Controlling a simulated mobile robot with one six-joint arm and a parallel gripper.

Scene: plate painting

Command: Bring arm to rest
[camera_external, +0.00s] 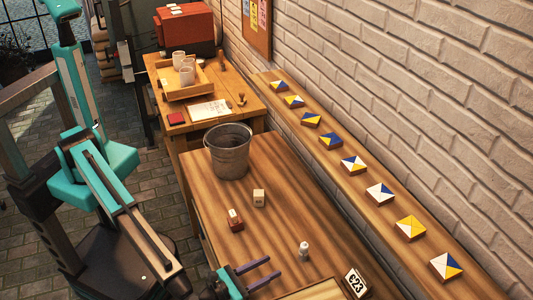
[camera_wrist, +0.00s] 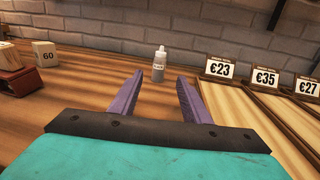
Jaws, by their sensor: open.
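My gripper (camera_external: 262,273) is at the bottom of the external view, above the front part of the wooden table (camera_external: 260,235). Its two purple fingers are apart with nothing between them. In the wrist view my gripper (camera_wrist: 157,98) points toward a small white and grey bottle (camera_wrist: 159,64), which stands upright beyond the fingertips, apart from them. The same bottle (camera_external: 303,250) shows right of the fingers in the external view. My teal arm (camera_external: 115,200) reaches down from the left.
A metal bucket (camera_external: 228,158), a pale block (camera_external: 259,198) and a red box (camera_external: 235,221) stand on the table. Price signs (camera_wrist: 220,68) stand at right in the wrist view. Several painted tiles (camera_external: 353,164) line a wall shelf (camera_external: 375,205). Another table (camera_external: 250,108) adjoins behind.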

